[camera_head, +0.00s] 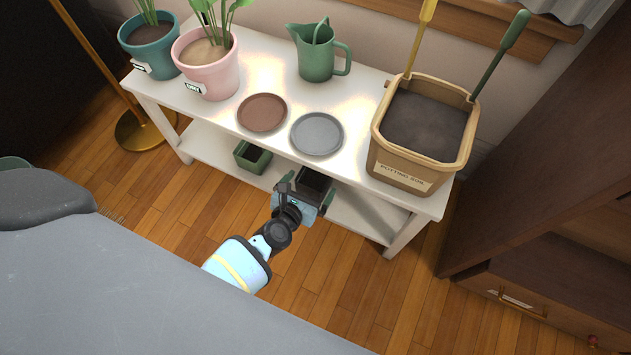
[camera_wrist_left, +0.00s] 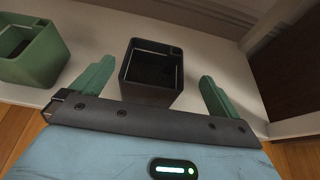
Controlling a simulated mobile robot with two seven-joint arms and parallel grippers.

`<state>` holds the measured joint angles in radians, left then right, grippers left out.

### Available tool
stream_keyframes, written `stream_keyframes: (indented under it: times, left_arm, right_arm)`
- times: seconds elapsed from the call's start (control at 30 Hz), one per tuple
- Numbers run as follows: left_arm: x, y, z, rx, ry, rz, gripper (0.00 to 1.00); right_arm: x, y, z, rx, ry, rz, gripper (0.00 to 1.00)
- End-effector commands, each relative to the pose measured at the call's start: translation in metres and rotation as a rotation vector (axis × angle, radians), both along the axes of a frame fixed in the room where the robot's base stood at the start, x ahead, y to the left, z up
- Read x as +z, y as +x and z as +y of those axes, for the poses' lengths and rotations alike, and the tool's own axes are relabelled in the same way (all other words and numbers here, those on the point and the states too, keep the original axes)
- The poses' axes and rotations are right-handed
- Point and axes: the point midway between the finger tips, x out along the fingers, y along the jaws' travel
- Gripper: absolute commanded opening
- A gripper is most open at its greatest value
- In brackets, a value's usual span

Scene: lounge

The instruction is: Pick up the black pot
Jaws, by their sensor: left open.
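The black pot (camera_wrist_left: 151,92) is a small square pot standing upright on the white lower shelf. In the left wrist view it sits between the two green fingers of my left gripper (camera_wrist_left: 157,88), which are open with a gap on each side. In the head view the black pot (camera_head: 315,181) shows just beyond my left gripper (camera_head: 304,189), partly hidden by it and by the table top. A green square pot (camera_wrist_left: 36,52) stands to its left on the same shelf; it also shows in the head view (camera_head: 253,157). My right gripper is not in view.
The white table (camera_head: 268,75) above the shelf bears a potting soil bin (camera_head: 406,171), two saucers, a green watering can (camera_head: 317,60) and two potted plants. Its front edge is close to my left gripper. A dark wooden cabinet (camera_head: 545,170) stands at the right.

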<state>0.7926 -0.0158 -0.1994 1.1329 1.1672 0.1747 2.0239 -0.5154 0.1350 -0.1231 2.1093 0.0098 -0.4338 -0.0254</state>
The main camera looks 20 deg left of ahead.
Motion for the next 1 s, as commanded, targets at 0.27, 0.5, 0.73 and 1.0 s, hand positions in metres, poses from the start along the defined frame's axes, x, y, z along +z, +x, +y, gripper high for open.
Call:
stream_keyframes:
  times: [0.27, 0.5, 0.73, 1.0]
  left_arm:
    - [-0.011, 0.024, 0.005, -0.001, 0.002, 0.0, 1.0]
    - [-0.02, 0.046, 0.006, 0.0, 0.001, 0.0, 1.0]
    - [-0.019, 0.048, 0.006, 0.0, 0.0, 0.001, 1.0]
    - [-0.019, 0.048, 0.005, 0.0, 0.0, 0.0, 0.7]
  right_arm:
    - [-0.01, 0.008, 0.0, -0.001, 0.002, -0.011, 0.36]
    - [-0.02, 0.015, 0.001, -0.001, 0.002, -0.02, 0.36]
    - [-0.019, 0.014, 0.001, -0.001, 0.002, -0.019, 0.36]
    - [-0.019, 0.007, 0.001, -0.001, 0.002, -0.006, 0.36]
